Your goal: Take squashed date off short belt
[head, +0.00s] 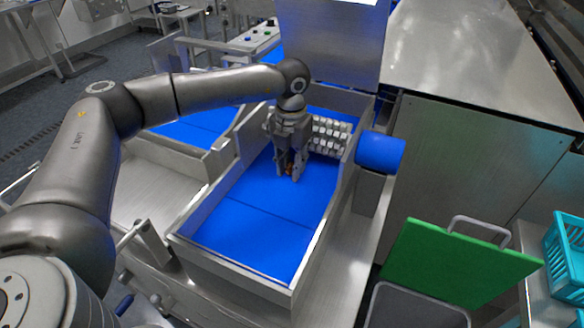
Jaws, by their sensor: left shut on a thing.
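The short blue belt (243,229) runs between low metal side walls in the middle of the head view. My left gripper (291,171) reaches down over the belt's far part, its fingers pointing down. It is shut on a small orange-brown date (289,169), which shows only partly between the fingers. I cannot tell whether the date touches the belt or how squashed it is. The rest of the visible belt is bare. My right gripper is not in view.
A bank of pale blocks (331,134) stands behind the gripper. A blue roller (380,152) sits right of the belt wall. A metal tray lies left.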

